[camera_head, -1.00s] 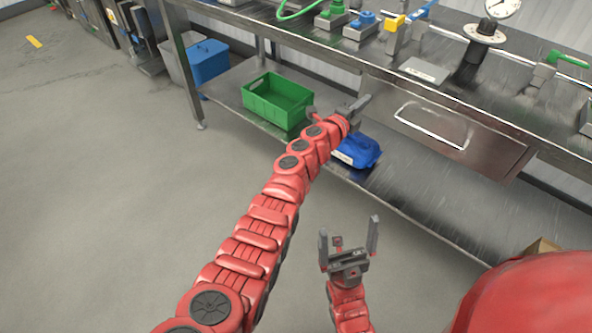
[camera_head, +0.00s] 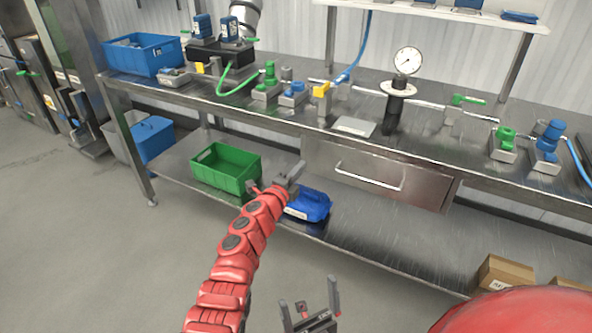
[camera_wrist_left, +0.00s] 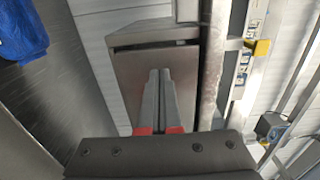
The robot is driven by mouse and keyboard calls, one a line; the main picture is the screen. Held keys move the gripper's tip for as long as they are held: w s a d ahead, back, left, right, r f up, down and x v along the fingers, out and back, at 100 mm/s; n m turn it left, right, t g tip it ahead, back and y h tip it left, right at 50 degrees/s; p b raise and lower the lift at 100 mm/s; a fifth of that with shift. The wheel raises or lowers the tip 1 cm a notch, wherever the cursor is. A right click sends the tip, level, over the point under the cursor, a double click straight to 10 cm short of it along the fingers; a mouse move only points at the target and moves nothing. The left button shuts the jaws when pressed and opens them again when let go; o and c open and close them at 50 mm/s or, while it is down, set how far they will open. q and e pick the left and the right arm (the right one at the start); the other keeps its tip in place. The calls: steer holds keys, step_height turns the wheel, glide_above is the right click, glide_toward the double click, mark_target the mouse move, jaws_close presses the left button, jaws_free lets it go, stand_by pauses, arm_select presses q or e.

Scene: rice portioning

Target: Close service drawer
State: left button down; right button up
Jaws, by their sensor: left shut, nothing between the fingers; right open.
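The service drawer (camera_head: 385,181) hangs under the bench top, with a pale bar handle on its steel front. Its front looks close to flush with the bench edge; I cannot tell whether a small gap is left. My left gripper (camera_head: 293,174) is shut and empty, just left of and slightly below the drawer's left end. In the left wrist view, the shut fingers (camera_wrist_left: 160,73) point at a plain steel panel, and contact cannot be judged. My right gripper (camera_head: 308,296) is open and empty, low in the picture, well away from the bench.
The bench top carries valves, a gauge (camera_head: 407,61) and a blue bin (camera_head: 146,58).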

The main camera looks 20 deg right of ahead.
arm_select(q)
steer(key=p+v, duration=0.7)
steer(key=v, duration=0.2)
steer(key=shift+a+f, duration=0.25)
steer(key=shift+f, duration=0.05)
